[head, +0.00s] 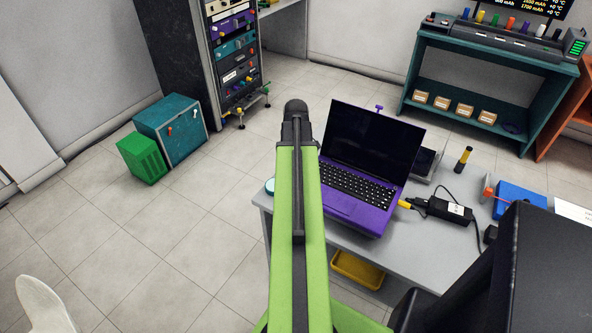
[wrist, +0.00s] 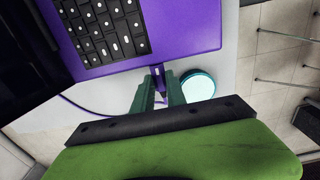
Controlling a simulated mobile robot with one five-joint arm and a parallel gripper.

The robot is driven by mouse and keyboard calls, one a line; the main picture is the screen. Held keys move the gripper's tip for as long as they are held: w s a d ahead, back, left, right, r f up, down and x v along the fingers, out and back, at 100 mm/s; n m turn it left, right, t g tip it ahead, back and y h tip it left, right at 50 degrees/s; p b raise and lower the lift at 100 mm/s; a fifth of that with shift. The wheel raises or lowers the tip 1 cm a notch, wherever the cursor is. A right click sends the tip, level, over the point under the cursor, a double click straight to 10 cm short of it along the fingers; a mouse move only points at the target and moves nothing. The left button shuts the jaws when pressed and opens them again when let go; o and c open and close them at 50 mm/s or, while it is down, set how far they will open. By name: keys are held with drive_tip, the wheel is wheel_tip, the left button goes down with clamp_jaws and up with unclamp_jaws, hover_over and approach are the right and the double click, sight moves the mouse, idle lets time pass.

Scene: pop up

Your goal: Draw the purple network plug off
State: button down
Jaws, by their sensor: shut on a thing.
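The purple laptop (head: 352,213) stands open on the grey table, its screen raised. In the wrist view its purple edge (wrist: 190,40) runs along the top. The purple network plug (wrist: 159,82) is between the two green fingers of my gripper (wrist: 160,92), which are shut on it. The plug's end meets the laptop's side edge; I cannot tell how deep it sits. A purple cable (wrist: 78,107) curves away to the left and partly hides behind a finger. In the head view my arm hides the gripper and the plug.
A round white and teal disc (wrist: 198,85) lies just right of the fingers. A yellow plug (head: 405,204) and black power brick (head: 450,210) are at the laptop's other side. The grey table (head: 385,255) also bears a blue box (head: 520,200). Floor left of the table is open.

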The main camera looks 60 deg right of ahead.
drive_tip(key=shift+w, duration=0.4)
drive_tip(key=shift+w, duration=2.3)
